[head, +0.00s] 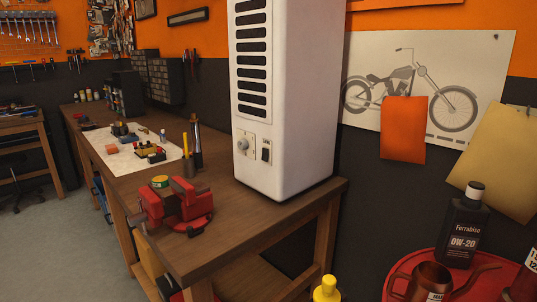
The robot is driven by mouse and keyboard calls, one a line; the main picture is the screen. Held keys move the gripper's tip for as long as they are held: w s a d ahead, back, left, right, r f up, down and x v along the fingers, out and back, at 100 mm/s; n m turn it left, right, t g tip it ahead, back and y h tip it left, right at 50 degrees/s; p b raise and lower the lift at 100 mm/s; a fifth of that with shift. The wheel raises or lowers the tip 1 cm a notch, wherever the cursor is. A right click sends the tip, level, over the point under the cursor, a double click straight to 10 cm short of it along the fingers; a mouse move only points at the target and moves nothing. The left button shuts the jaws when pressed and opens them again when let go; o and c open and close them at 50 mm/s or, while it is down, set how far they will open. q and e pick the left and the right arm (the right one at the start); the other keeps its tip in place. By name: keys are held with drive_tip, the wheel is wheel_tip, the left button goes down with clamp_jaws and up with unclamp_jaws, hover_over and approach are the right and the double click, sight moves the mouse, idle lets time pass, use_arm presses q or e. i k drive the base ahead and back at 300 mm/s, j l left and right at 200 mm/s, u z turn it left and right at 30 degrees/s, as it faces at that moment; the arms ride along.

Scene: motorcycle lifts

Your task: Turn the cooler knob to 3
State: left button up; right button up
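A tall white cooler (305,110) stands upright on the end of a wooden workbench. Its front has a column of dark vent slots. Low on that front is a small round knob (243,144) on a pale plate. A dark rocker switch (266,150) sits just right of the knob. The knob's markings and pointer are too small to read, so I cannot tell its setting. Neither of my grippers shows in the head view.
A red vise (178,206) is clamped at the bench's front edge, below and left of the knob. The workbench (240,222) has bare wood before the cooler. A red round tray (375,282) holds an oil bottle (461,225) and copper can (428,281) at lower right.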

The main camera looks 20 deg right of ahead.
sight(243, 144)
drive_tip(key=i+j+z, duration=0.15)
drive_tip(key=j+z, duration=0.15)
drive_tip(key=z, duration=0.2)
drive_tip(key=j+z, duration=0.3)
drive_tip(key=z, duration=0.2)
drive_tip(key=j+z, duration=0.7)
drive_tip(key=z, duration=0.25)
